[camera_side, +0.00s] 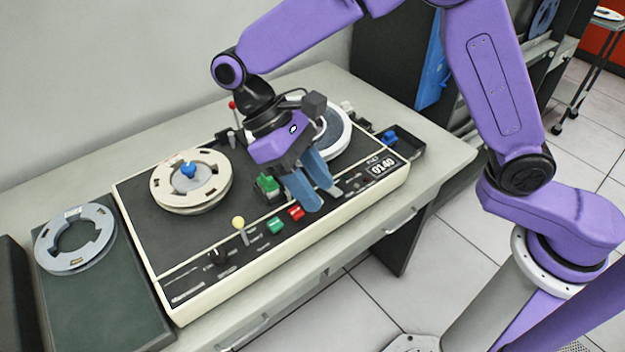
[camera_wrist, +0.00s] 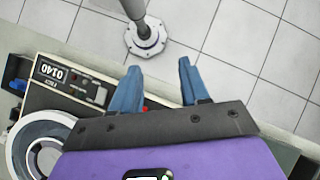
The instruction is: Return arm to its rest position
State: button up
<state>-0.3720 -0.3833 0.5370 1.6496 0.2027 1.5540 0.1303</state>
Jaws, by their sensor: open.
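My gripper (camera_side: 316,190) has two blue fingers and hangs over the front right part of a tape deck (camera_side: 136,231). The fingers are apart with nothing between them, above the deck's row of buttons. In the wrist view, my gripper (camera_wrist: 155,85) also shows spread, empty fingers pointing past the deck's front edge toward the floor. The purple arm reaches in from the right and bends down over the deck. I cannot tell the exact height of the fingertips above the panel.
A loose grey reel (camera_side: 76,238) lies on a dark green mat (camera_side: 100,310) at left.

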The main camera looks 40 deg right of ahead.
dwell(0.3)
jog(key=s+d+n+t+y, duration=0.1)
jog(key=s+d+n+t, duration=0.2)
jog(key=s+d, duration=0.4)
jog(key=s+d+n+t+y, duration=0.2)
jog(key=s+d, duration=0.6)
jog(key=d, duration=0.7)
jog(key=shift+d+r+n+t, duration=0.4)
jog(key=shift+n+t, duration=0.2)
jog(key=shift+t, duration=0.3)
dwell(1.4)
